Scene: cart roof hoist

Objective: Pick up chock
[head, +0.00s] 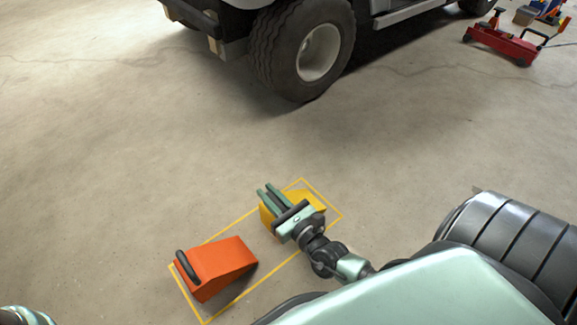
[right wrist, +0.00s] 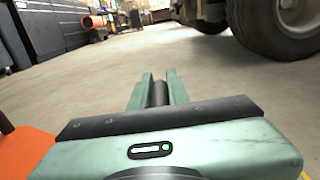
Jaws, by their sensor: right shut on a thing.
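A yellow chock (head: 314,200) sits at the far end of a yellow floor outline in the head view, partly hidden by my right gripper (head: 266,190). That gripper is shut on the dark bar-shaped handle of the yellow chock; the handle (right wrist: 159,94) shows between the two green fingers in the right wrist view. I cannot tell whether the chock is clear of the floor. An orange chock (head: 217,267) with a black handle lies at the near end of the outline, apart from the gripper.
A cart's large black tyre (head: 303,50) stands beyond the chocks, with open concrete floor between. A red floor jack (head: 503,42) is at the far right. Dark cabinets (right wrist: 50,31) line the back left in the right wrist view.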

